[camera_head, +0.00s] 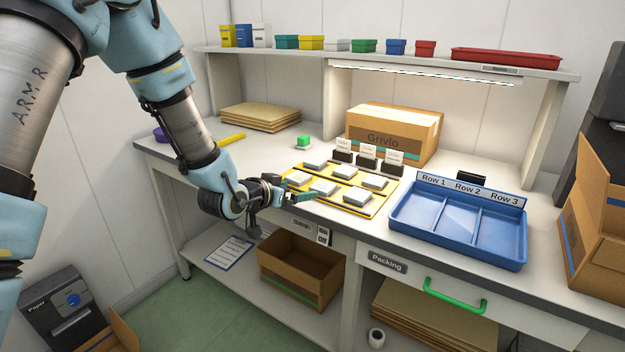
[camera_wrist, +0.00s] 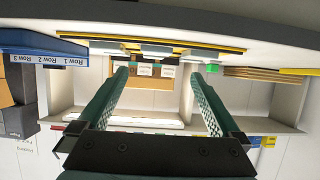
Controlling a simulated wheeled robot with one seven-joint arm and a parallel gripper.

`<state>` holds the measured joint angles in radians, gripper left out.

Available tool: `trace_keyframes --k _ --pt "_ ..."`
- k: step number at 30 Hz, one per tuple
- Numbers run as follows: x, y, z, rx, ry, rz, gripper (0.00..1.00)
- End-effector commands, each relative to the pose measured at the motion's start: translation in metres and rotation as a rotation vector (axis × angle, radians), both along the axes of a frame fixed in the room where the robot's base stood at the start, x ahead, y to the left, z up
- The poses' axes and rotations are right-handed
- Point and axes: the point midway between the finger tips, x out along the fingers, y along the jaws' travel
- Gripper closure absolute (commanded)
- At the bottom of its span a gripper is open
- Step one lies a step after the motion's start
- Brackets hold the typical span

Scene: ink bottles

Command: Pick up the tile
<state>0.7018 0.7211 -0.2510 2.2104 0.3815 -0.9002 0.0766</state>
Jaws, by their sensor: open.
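Several pale grey tiles, among them a front-right one (camera_head: 356,196), a front-middle one (camera_head: 323,187) and a back-left one (camera_head: 316,162), lie in two rows on a yellow-and-dark tray (camera_head: 385,207) on the bench. My gripper (camera_head: 303,191) is at the tray's front-left edge, close to the front-row tiles. In the wrist view, which looks inverted, my two green fingers (camera_wrist: 160,72) are spread with nothing between them. Tile edges, one near the middle (camera_wrist: 155,48), show beyond the fingertips. I cannot tell which tile the fingers line up with.
A blue three-section bin (camera_head: 445,215), labelled Row 1 to Row 3, stands empty right of the tray. Small dark card holders (camera_head: 367,164) and a cardboard box (camera_head: 395,132) stand behind it. A green cube (camera_head: 303,141) sits back left. A shelf (camera_head: 400,62) spans above.

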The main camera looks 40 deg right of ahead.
Motion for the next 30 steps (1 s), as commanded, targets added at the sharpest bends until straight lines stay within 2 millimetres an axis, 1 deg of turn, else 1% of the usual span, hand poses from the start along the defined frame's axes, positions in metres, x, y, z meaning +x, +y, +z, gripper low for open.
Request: trace_keyframes --k 2,9,17,25,30 --pt "-0.001 -0.009 -0.001 -0.009 0.0 -0.008 0.0" --pt "0.008 -0.041 -0.014 -0.009 -0.001 -0.007 0.0" --pt "0.012 -0.058 -0.021 -0.007 -0.001 -0.005 0.0" --pt "0.017 -0.091 -0.034 -0.007 -0.001 -0.005 0.0" --pt "0.019 -0.099 -0.039 -0.006 -0.002 -0.005 0.0"
